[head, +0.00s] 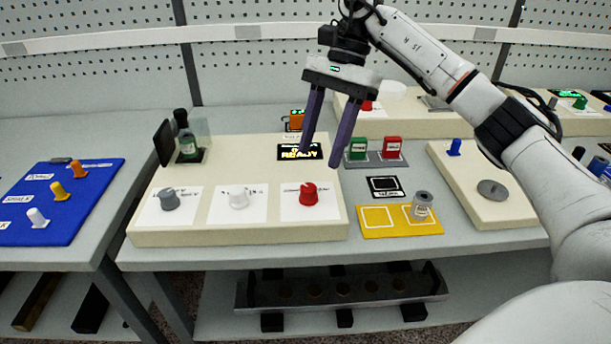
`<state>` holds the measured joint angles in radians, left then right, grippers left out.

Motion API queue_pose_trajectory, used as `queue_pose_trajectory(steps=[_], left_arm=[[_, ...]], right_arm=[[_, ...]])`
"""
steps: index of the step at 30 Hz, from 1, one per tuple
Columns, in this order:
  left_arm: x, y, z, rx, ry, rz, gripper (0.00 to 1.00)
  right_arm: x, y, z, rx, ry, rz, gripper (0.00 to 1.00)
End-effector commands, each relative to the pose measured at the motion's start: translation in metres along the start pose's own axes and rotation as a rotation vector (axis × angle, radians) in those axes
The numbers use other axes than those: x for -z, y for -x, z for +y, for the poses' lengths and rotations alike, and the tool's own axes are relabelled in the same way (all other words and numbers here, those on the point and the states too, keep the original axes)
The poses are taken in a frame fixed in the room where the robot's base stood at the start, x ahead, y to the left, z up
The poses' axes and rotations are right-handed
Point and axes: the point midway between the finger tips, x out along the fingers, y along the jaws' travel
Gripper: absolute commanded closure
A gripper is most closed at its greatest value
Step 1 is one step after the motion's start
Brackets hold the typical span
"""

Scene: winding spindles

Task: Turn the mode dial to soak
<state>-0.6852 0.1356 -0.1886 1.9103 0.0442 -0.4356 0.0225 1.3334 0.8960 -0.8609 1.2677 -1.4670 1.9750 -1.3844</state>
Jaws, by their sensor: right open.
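A cream panel (240,235) on the bench carries three dials on white label cards. They are a grey dial (169,199) at left, a white dial (238,199) in the middle and a red dial (308,194) at right. The labels are too small to read, so I cannot tell which is the mode dial. A small black display (300,152) with yellow text, apparently "READY", stands behind the red dial. My right gripper (321,161) points down with its dark fingers apart and empty, above and behind the red dial. My left gripper is not in view.
A bottle (186,138) stands at the panel's back left. Green (357,148) and red (392,147) blocks stand right of the panel. A yellow mat (385,232) holds a grey spool (422,205). A blue board (62,205) with knobs lies left.

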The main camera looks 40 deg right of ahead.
Motion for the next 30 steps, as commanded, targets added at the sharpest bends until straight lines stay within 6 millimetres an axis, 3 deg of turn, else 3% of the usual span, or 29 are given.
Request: queue_pose_trajectory(steps=[3,12,23,25,30], left_arm=[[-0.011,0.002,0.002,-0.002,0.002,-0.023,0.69],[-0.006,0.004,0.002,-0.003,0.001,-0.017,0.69],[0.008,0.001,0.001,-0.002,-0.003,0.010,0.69],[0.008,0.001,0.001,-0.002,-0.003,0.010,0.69],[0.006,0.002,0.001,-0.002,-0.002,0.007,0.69]], right_arm=[[0.001,-0.025,0.001,-0.004,-0.001,0.000,0.54],[0.000,-0.067,0.000,-0.001,-0.002,-0.001,0.54],[0.000,-0.075,0.000,0.001,-0.001,-0.001,0.54],[0.000,-0.075,0.000,0.001,-0.001,-0.001,0.61],[0.000,-0.074,0.000,0.001,-0.001,-0.001,0.90]])
